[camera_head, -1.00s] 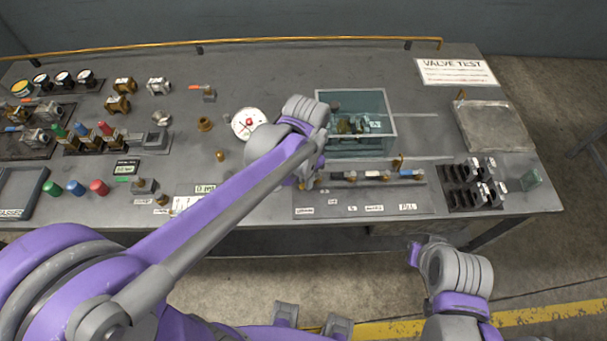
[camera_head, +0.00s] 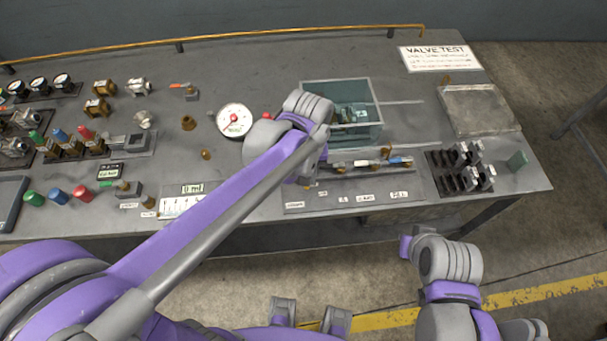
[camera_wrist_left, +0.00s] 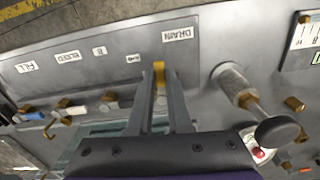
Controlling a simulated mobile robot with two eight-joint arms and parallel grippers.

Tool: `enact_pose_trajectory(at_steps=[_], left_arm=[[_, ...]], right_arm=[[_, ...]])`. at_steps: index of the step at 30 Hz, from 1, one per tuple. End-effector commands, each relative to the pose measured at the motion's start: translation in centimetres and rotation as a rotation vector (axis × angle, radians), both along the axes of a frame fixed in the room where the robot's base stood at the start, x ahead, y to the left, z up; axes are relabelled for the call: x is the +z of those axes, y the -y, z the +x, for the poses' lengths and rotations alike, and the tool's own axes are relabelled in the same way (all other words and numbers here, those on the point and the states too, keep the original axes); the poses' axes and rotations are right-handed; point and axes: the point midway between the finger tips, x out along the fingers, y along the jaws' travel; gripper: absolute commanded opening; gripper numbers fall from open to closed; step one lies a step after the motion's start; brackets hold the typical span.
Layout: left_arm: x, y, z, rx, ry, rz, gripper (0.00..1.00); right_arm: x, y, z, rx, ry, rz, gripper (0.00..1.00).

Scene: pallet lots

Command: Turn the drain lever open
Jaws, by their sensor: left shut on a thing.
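The drain lever (camera_wrist_left: 159,68) shows in the left wrist view as a small yellow-brass handle below the DRAIN label (camera_wrist_left: 177,34). My left gripper (camera_wrist_left: 160,72) is shut on it, with its tips on either side. The rest of the drain valve is largely hidden by the fingers. In the head view my left gripper (camera_head: 307,176) is at the left end of the valve row, in front of the glass tank, and the lever is hidden behind my arm.
Other valves, one with a blue handle (camera_head: 400,160), stand in a row right of the gripper. The glass tank (camera_head: 372,104) is close behind. A round gauge (camera_head: 234,121) stands left of the gripper. Black clips (camera_head: 461,168) stand at the right.

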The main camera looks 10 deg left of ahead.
Motion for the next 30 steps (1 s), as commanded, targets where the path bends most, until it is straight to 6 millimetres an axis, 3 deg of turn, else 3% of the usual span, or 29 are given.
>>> enact_pose_trajectory(at_steps=[23, 24, 28, 30], left_arm=[[0.03, 0.39, 0.14, 0.1, 0.001, -0.001, 0.0], [0.03, 0.39, 0.14, 0.1, 0.001, -0.001, 0.22], [0.02, 0.38, 0.14, 0.099, 0.001, -0.001, 0.46], [0.02, 0.38, 0.13, 0.099, 0.0, 0.0, 0.47]], right_arm=[[-0.13, 0.0, -0.04, 0.0, -0.001, 0.0, 0.0], [-0.13, 0.0, -0.04, 0.0, -0.001, 0.0, 0.0], [-0.13, 0.0, -0.04, 0.0, -0.001, 0.0, 0.0], [-0.13, 0.0, -0.04, 0.0, -0.001, 0.0, 0.0]])
